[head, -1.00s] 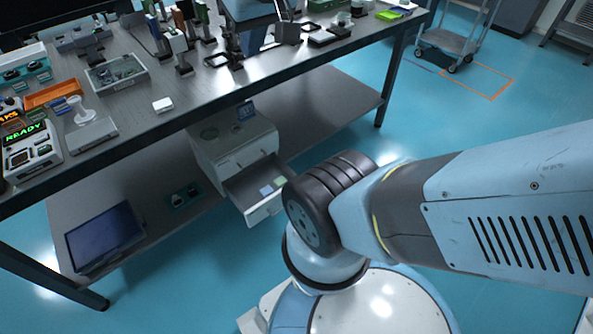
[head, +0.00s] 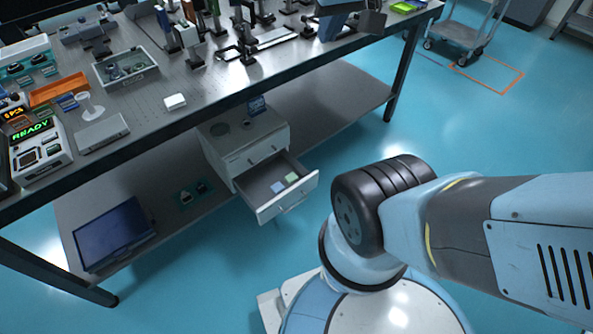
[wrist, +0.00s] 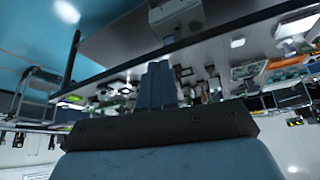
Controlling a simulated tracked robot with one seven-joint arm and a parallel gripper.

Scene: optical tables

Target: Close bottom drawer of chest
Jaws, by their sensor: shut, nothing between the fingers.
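The white chest (head: 226,150) stands on the lower shelf under the optical table in the head view. Its bottom drawer (head: 273,211) is pulled well out toward the lower right and holds small flat pale items. The drawer part above it is shut. In the wrist view my gripper (wrist: 158,68) shows two blue fingers pressed together with nothing between them. Neither the fingers nor the hand touch the drawer.
The optical table (head: 215,120) carries instruments and trays above the chest. A dark flat screen (head: 112,233) lies on the lower shelf (head: 335,115) to the left. The table leg (head: 398,88) stands right of the chest. Blue floor in front of the drawer is clear up to my base.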

